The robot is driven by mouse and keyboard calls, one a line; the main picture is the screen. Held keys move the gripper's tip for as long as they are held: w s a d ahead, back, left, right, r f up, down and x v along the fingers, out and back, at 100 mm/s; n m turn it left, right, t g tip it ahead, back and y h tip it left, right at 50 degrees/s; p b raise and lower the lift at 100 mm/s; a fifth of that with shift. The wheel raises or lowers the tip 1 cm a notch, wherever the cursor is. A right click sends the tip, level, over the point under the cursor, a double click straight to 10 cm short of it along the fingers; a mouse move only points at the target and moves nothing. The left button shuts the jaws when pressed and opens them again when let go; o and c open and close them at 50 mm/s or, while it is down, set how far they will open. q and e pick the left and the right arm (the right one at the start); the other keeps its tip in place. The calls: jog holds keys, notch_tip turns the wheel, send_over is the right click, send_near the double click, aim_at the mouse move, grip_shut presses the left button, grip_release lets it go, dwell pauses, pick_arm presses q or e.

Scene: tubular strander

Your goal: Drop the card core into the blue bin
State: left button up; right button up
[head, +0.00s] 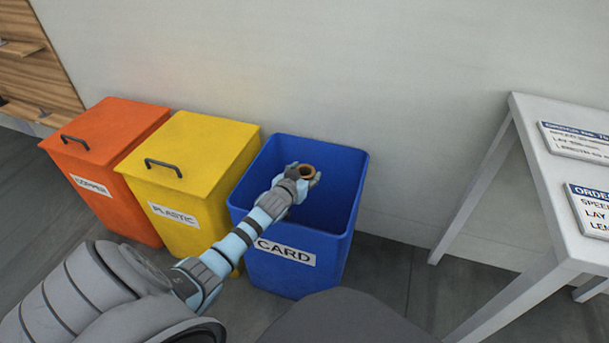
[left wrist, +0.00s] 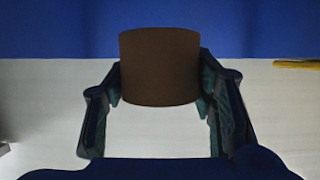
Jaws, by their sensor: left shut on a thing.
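The brown card core (head: 308,172) is in my left gripper (head: 302,175), over the open top of the blue bin (head: 341,211). The bin has no lid and carries a CARD label. In the left wrist view the core (left wrist: 160,68) sits between the two fingers of the left gripper (left wrist: 160,85), which are shut on its sides. Blue bin wall (left wrist: 45,30) fills the top of that view. The inside bottom of the bin is hidden. My right gripper is not in view.
A yellow bin (head: 205,150) labelled PLASTIC, with a closed lid, stands just left of the blue bin. An orange bin (head: 118,130) with a closed lid stands farther left. A white table (head: 530,125) with printed signs is at the right. The wall is behind.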

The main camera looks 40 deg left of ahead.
pick_arm(q)
jog(key=o, duration=1.2)
jog(key=shift+o, duration=0.2)
notch_tip(320, 180, up, 10)
